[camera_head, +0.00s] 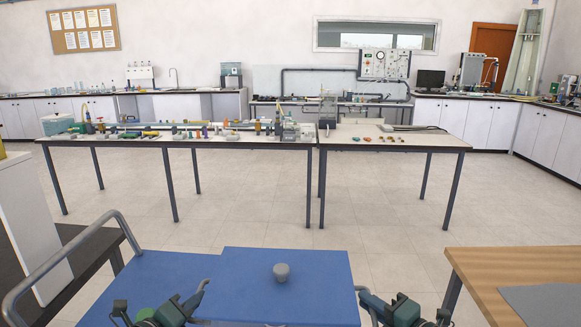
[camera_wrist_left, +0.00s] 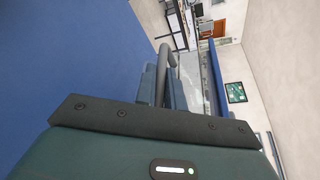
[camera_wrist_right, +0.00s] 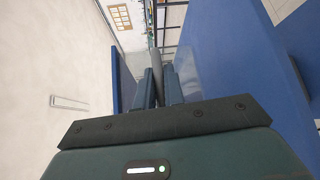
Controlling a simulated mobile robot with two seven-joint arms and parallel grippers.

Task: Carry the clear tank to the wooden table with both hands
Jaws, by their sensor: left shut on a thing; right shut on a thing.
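The clear tank is hard to make out against blue; a see-through wall of it (camera_wrist_right: 195,72) shows in the right wrist view. My left gripper (camera_head: 203,287) and right gripper (camera_head: 362,293) stand on opposite sides at the bottom of the head view. Each is shut on a grey bar-like handle; the left one (camera_wrist_left: 166,58) and the right one (camera_wrist_right: 156,68) show between the fingers. The tank's base and its contact with the blue surface are not clear. The wooden table (camera_head: 490,263) stands at the lower right, apart from my right gripper.
A grey mat (camera_head: 548,300) lies on the wooden table. Cluttered benches (camera_head: 240,140) stand further back; the floor between is clear.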

